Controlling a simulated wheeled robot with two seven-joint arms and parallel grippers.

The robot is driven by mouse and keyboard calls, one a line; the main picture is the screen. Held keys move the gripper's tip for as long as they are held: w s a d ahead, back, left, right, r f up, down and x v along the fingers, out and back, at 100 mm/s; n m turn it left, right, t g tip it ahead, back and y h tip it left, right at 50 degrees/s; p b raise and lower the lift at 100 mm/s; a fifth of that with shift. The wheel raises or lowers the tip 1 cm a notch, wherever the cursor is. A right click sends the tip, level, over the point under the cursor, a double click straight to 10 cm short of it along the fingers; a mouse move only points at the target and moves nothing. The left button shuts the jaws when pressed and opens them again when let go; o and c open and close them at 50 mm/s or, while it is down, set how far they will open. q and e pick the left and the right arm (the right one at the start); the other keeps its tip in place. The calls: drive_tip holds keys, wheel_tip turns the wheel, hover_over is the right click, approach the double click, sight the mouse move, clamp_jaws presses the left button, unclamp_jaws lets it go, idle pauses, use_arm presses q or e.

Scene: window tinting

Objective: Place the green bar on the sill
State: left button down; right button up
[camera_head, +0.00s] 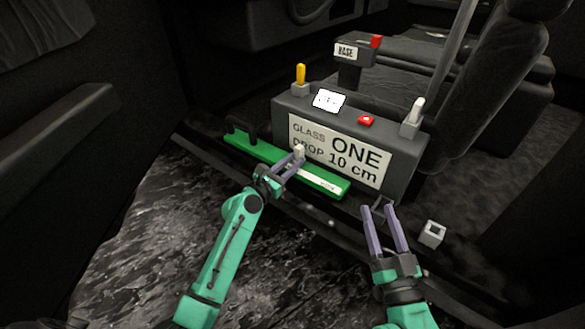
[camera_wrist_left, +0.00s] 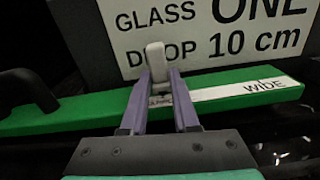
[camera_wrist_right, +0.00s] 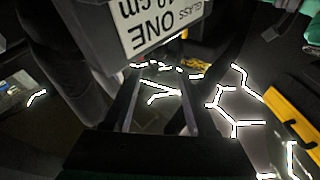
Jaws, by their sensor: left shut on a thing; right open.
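The green bar (camera_head: 318,181) lies lengthwise in front of the grey box at the sill (camera_head: 298,207) in the head view. It has a white strip marked WIDE and a grey upright peg, and it also shows in the left wrist view (camera_wrist_left: 75,113). My left gripper (camera_head: 296,160) is shut on the bar's peg (camera_wrist_left: 156,62). I cannot tell whether the bar touches the sill below it. My right gripper (camera_head: 377,207) is open and empty, to the right of the bar's right end. In the right wrist view its fingers (camera_wrist_right: 160,100) show with nothing between them.
The grey box (camera_head: 350,130) with the label GLASS DROP ONE 10 cm stands behind the bar. It carries a yellow lever, a red button and a white switch. A small square socket (camera_head: 432,234) is right of my right gripper. A black handle (camera_head: 241,129) is at the bar's left end.

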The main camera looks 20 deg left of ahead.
use_arm(q)
drive_tip(key=shift+f+b, duration=0.4)
drive_tip(key=shift+f, duration=0.1)
drive_tip(key=c, duration=0.7)
unclamp_jaws()
drive_tip(key=shift+f, duration=0.1)
use_arm(e)
wheel_tip(320, 180, up, 10)
drive_tip(key=d+t+y, duration=0.1)
drive_tip(key=t, duration=0.2)
drive_tip(key=shift+w+n, duration=0.3)
drive_tip(key=shift+w, duration=0.05)
use_arm(q)
drive_tip(key=shift+s, duration=0.1)
use_arm(e)
drive_tip(key=shift+d, duration=0.1)
